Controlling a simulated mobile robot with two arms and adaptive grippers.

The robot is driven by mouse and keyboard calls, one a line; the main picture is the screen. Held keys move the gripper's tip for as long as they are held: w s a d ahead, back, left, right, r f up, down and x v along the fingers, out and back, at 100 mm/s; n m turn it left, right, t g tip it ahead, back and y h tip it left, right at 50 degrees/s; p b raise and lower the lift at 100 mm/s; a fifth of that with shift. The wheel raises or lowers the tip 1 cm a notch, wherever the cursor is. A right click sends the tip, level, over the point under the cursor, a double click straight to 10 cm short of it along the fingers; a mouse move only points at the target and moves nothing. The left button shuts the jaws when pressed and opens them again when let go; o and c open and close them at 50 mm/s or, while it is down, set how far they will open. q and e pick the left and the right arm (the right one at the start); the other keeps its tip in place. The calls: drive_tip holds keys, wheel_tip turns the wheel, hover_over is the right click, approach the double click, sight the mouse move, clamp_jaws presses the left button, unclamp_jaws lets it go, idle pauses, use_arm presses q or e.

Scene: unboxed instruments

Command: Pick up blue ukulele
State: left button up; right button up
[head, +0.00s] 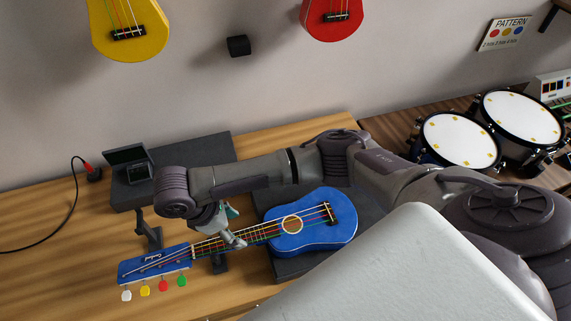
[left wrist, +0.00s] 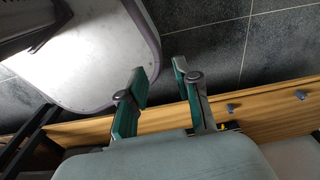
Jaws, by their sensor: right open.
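The blue ukulele (head: 284,242) lies face up in the head view. Its body is at the right, and its neck runs left to a headstock with white, yellow, red and green tuning pegs. My right gripper (head: 230,226) is open at the ukulele's neck, with its fingers over or beside it. I cannot tell whether they touch it. The arm passes just behind the ukulele. My left gripper (left wrist: 161,78) shows only in the left wrist view. Its teal-padded fingers are apart with nothing between them, away from the ukulele.
The ukulele lies over a dark pad (head: 293,267) and black supports on the wooden table (head: 60,234). A dark box (head: 129,159) with a cable stands behind. Yellow (head: 150,35) and red (head: 319,18) ukuleles hang on the wall. Drums (head: 459,140) stand at the right.

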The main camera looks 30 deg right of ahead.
sight(244, 237)
drive_tip(key=shift+s+d+f, duration=0.15)
drive_tip(key=shift+d+f, duration=0.05)
drive_tip(key=shift+f, duration=0.3)
drive_tip(key=x, duration=0.1)
drive_tip(key=p+x, duration=0.1)
drive_tip(key=x, duration=0.2)
drive_tip(key=shift+s+a+f, duration=0.15)
drive_tip(key=shift+s+f, duration=0.1)
drive_tip(key=shift+s, duration=0.05)
drive_tip(key=shift+f+p, duration=0.2)
drive_tip(key=shift+p, duration=0.1)
use_arm(q)
drive_tip(key=shift+w+r, duration=0.75)
drive_tip(key=shift+r, duration=0.15)
use_arm(e)
drive_tip(key=shift+c, duration=0.9)
use_arm(q)
drive_tip(key=shift+s, duration=0.1)
use_arm(e)
drive_tip(key=c, duration=1.1)
drive_tip(key=shift+r, duration=0.15)
